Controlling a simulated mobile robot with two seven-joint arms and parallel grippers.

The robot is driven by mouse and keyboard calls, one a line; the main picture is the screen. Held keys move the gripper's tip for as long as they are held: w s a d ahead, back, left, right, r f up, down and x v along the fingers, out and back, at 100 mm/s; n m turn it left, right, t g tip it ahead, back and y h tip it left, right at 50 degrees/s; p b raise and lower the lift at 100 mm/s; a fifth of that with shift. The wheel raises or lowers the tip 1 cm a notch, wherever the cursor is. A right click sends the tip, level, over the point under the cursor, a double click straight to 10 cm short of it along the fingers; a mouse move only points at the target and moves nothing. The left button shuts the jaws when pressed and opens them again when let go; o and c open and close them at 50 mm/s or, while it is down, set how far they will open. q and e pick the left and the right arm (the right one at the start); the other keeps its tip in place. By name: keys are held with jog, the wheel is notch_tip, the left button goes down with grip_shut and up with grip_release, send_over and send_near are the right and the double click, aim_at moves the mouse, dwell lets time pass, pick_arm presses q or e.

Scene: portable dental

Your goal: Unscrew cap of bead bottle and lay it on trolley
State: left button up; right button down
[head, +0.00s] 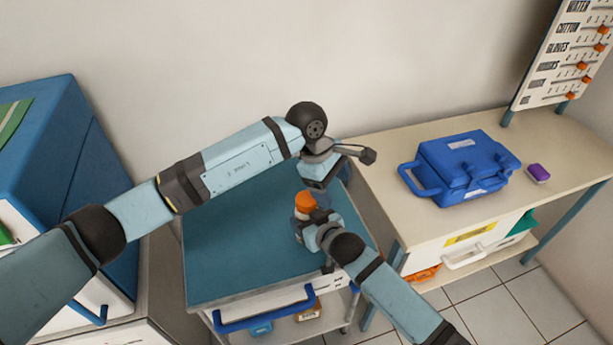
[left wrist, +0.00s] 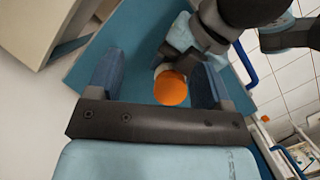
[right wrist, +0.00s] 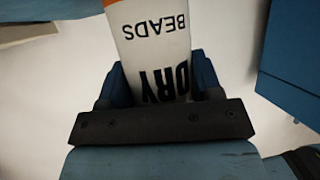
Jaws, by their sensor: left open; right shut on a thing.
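The bead bottle (right wrist: 155,45) is white with black lettering, "DRY" and "BEADS", and has an orange cap (head: 305,201). My right gripper (head: 306,222) is shut on the bottle's body, as the right wrist view also shows (right wrist: 155,88). The cap is on top of the bottle, over the trolley (head: 225,255) with its teal top. My left gripper (head: 318,180) is open above the cap. In the left wrist view the orange cap (left wrist: 171,88) lies between the spread fingers (left wrist: 155,85), apart from them. The bottle's base is hidden.
A beige bench (head: 385,150) stands right of the trolley with a blue case (head: 465,165) and a purple item (head: 538,173). A blue cabinet (head: 95,150) stands at left. The trolley top's left part is clear.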

pick_arm(q)
jog(key=d+r+n+h, duration=0.4)
jog(key=d+r+h, duration=0.7)
jog(key=r+h, duration=0.15)
jog(key=w+a+r+n+t, duration=0.4)
jog(key=w+r+n+t, duration=0.4)
jog(key=w+n+t, duration=0.5)
jog(key=w+a+f+n+t+y, duration=0.25)
jog(key=a+f+n+y, duration=0.25)
jog(key=n+y, duration=0.55)
jog(key=n+g+y, duration=0.6)
jog(key=g, duration=0.8)
send_over(307, 198)
jog(key=f, duration=1.3)
jog(key=shift+w+f, duration=0.15)
jog(key=shift+w, duration=0.15)
jog(key=shift+s+f+g, duration=0.1)
jog(key=shift+s+g, duration=0.15)
jog(key=shift+g, duration=0.1)
jog(key=shift+s+f+m, duration=0.1)
jog(key=shift+f+m, duration=0.15)
jog(key=shift+f, duration=3.65)
